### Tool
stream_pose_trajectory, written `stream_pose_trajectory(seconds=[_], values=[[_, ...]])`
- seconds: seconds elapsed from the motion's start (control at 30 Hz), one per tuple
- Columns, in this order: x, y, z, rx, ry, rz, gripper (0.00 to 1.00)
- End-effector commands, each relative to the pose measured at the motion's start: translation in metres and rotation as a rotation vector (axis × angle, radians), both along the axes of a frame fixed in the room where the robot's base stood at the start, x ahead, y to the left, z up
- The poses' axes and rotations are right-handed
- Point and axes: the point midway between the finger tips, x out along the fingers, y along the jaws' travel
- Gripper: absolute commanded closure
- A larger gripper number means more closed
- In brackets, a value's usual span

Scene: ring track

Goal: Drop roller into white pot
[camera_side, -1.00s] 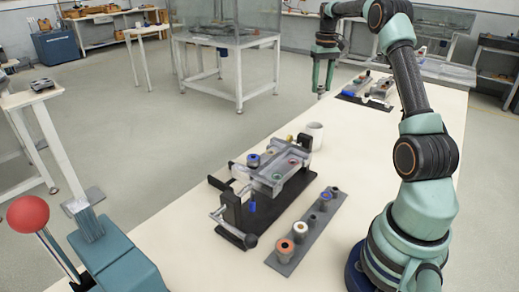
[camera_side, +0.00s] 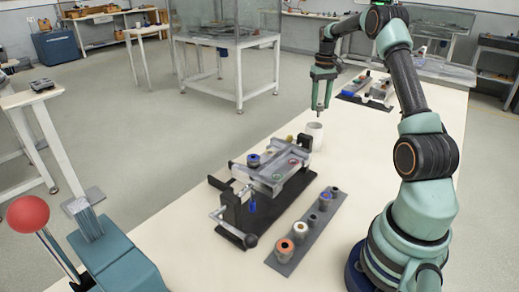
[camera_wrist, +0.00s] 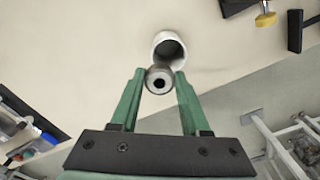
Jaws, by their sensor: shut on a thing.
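My gripper (camera_side: 321,107) is above the white pot (camera_side: 315,131) in the side view, pointing down. In the wrist view my gripper (camera_wrist: 159,78) is shut on a small grey roller (camera_wrist: 158,86) with a dark hole in its end. The white pot (camera_wrist: 169,38) shows just beyond the roller, and the roller covers part of the pot's near rim. The roller is held above the pot's level, and I cannot tell whether it is fully over the opening. In the side view the roller is too small to make out clearly.
A grey fixture on a black base (camera_side: 240,236) stands in front of the pot. A grey strip (camera_side: 282,267) holding several rollers lies beside it. Another black tray with parts (camera_side: 352,100) lies behind. The table's left edge is close to the pot.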

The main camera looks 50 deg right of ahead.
Motion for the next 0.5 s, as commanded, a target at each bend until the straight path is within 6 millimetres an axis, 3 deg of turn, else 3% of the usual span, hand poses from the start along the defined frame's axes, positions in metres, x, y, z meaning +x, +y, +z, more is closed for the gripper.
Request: stream_pose_trajectory(seconds=[0.07, 0.1, 0.17, 0.2, 0.5], values=[[0.0001, -0.0001, 0.0003, 0.0, 0.0, 0.0, 1.0], [0.0001, -0.0001, 0.0004, 0.0, 0.0, 0.0, 0.47], [0.0001, -0.0001, 0.0004, 0.0, 0.0, 0.0, 0.24], [0.0, 0.0, 0.0004, 0.0, 0.0, 0.0, 0.19], [-0.0001, 0.0001, 0.0009, 0.001, 0.001, 0.0, 0.19]])
